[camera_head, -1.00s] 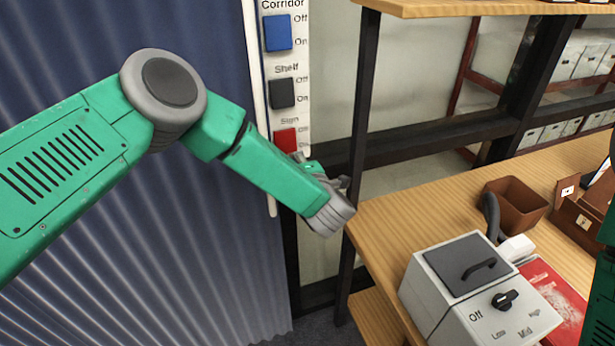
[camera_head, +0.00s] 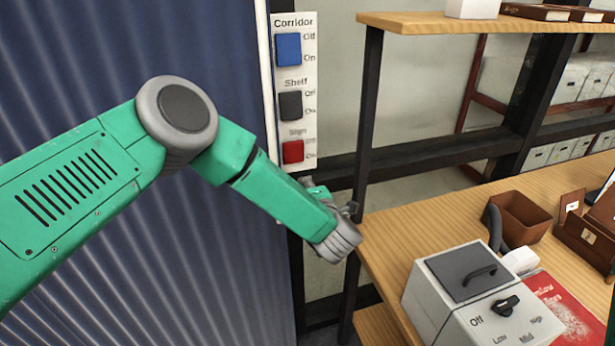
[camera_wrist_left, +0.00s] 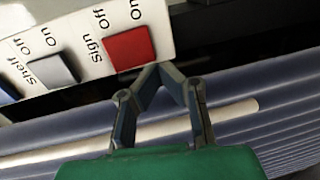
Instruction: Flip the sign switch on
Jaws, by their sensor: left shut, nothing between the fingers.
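The red Sign switch (camera_head: 293,152) is the lowest switch on a white wall panel (camera_head: 310,75), with Off lettered above and On below. It also shows in the left wrist view (camera_wrist_left: 128,46). I cannot tell which way its rocker is tilted. My left gripper (camera_head: 350,208) is below and to the right of the switch in the head view. In the left wrist view its fingertips (camera_wrist_left: 160,70) meet, empty, close to the switch's edge. I cannot tell whether they touch the panel. My right gripper is not in view.
The panel also holds a blue Corridor switch (camera_head: 288,49) and a black Shelf switch (camera_head: 291,106). A dark shelf post (camera_head: 368,110) stands right of the panel. A wooden shelf bears a white appliance (camera_head: 470,290) and a brown bin (camera_head: 520,217). A blue corrugated surface (camera_head: 120,50) lies left.

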